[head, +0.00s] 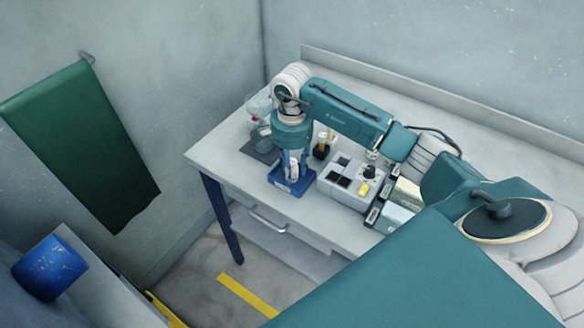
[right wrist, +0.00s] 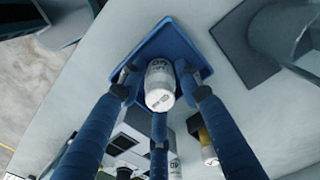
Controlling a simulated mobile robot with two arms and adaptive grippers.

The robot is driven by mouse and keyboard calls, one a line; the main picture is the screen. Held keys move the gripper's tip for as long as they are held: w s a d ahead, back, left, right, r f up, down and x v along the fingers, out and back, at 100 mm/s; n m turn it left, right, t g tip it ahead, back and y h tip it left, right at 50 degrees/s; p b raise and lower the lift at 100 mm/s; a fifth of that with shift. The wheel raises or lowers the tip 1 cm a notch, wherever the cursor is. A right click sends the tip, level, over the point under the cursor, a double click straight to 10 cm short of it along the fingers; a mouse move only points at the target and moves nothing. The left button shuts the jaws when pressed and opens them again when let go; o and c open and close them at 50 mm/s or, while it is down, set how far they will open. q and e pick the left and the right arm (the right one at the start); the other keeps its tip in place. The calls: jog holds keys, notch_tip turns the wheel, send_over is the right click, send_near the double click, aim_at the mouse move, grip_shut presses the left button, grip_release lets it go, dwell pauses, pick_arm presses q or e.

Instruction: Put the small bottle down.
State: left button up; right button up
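The small bottle (right wrist: 160,84) is white with a dark-printed label. It also shows in the head view (head: 293,171), low between the fingers of my right gripper (head: 292,160). In the right wrist view the blue fingers of my right gripper (right wrist: 158,80) close around the bottle from several sides, apart from the palm. The bottle is over or on a blue tray (right wrist: 190,40), which lies on the bench near its front edge (head: 280,187). Whether the bottle's base touches the tray is hidden. My left gripper is not in view.
A grey box with dark square openings (head: 334,192) stands just right of the tray. A dark mat (head: 256,152) with clear glassware lies to the left. A small dark bottle with a yellowish top (head: 321,150) stands behind. The bench's left front corner (head: 212,160) is clear.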

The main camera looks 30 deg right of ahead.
aim_at(292, 161)
notch_tip(292, 161, up, 11)
jog(key=b, duration=0.3)
jog(key=shift+w+b, duration=0.1)
jog(key=shift+b, duration=0.2)
jog(key=shift+r, duration=0.6)
jog(key=shift+f, duration=0.1)
